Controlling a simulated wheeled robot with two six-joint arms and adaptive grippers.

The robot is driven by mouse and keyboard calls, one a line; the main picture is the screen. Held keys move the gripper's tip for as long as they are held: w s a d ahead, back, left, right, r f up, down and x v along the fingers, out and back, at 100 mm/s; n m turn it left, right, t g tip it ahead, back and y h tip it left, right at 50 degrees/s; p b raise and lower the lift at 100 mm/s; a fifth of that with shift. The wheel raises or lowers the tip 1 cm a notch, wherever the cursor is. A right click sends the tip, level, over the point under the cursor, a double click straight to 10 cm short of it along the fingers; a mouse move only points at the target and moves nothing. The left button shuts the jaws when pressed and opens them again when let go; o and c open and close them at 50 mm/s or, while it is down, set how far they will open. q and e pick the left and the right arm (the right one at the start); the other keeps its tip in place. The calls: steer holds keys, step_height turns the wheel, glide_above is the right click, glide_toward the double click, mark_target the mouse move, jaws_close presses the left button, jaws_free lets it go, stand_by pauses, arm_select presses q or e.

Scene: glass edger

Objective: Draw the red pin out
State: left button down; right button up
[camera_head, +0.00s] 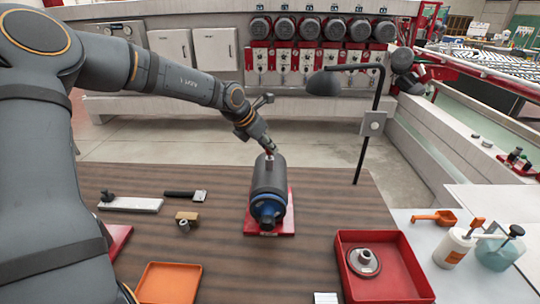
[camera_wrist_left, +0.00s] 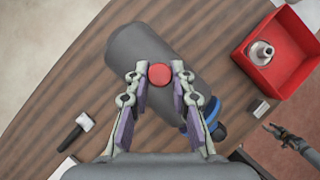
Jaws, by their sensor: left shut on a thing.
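A dark grey cylinder with a blue end (camera_head: 268,185) lies on a red base (camera_head: 284,226) on the wooden table. The red pin (camera_wrist_left: 159,74) shows as a round red head at the cylinder's upper side in the left wrist view. My left gripper (camera_head: 269,148) reaches down to the top of the cylinder's far end. In the left wrist view its fingers (camera_wrist_left: 159,80) are on either side of the pin head, shut on it. The pin's lower part is hidden. What looks like my right gripper (camera_wrist_left: 285,136) is at the right edge there, its fingers too small to judge.
A red tray (camera_head: 343,240) with a grey round part (camera_head: 363,262) stands at the right. A black lamp (camera_head: 325,84) stands behind the cylinder. A hammer-like tool (camera_head: 186,195), a brass block (camera_head: 187,216) and an orange tray (camera_head: 168,283) are at the left. Bare table lies between.

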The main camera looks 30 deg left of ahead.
arm_select(q)
steer(key=shift+r+p, duration=1.1)
steer(key=shift+r, duration=1.3)
steer(key=shift+s+r+p, duration=0.1)
steer(key=shift+r+p, duration=0.9)
steer(key=shift+r, duration=1.05)
